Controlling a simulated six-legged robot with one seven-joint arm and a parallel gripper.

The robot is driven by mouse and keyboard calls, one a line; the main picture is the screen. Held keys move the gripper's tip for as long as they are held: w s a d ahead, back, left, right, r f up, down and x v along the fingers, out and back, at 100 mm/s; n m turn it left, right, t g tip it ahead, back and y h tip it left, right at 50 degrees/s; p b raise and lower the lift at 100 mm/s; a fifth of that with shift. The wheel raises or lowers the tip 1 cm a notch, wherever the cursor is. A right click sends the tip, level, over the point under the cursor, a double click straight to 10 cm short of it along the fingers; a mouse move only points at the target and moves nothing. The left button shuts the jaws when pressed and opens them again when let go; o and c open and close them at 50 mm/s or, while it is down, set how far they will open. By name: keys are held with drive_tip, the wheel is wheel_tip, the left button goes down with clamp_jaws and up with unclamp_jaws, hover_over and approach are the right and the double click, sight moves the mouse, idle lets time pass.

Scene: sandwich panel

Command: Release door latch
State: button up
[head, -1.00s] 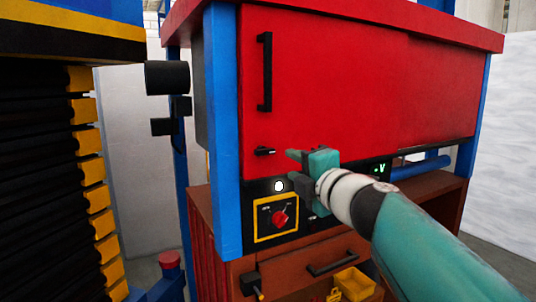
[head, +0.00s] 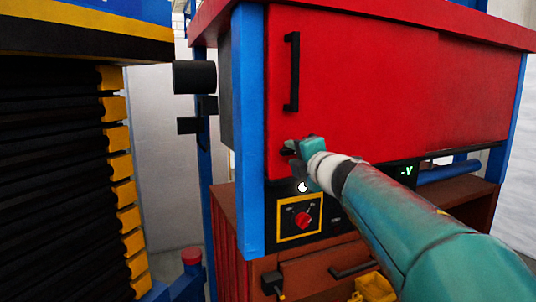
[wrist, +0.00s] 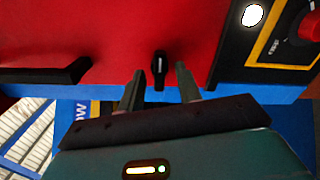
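The red door (head: 360,90) fills the front of the cabinet and looks closed. Its long black handle (head: 292,72) stands upright near the left edge. The small black door latch (wrist: 160,66) sits on the red panel near the door's lower left corner. In the wrist view my gripper (wrist: 158,82) is open, with one finger on each side of the latch's end and visible gaps on both sides. In the head view my gripper (head: 292,149) is at the latch and hides most of it.
Below the door is a black control panel with a red knob (head: 303,219) in a yellow frame and a white round button (head: 302,188). A lower drawer handle (head: 352,270) and yellow bin (head: 374,287) are underneath. A black-and-yellow stack (head: 70,180) stands at left.

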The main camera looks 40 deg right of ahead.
drive_tip(key=shift+w+d, duration=0.15)
drive_tip(key=shift+w, duration=0.25)
clamp_jaws()
drive_tip(key=shift+m, duration=1.6)
unclamp_jaws()
drive_tip(key=v, duration=1.4)
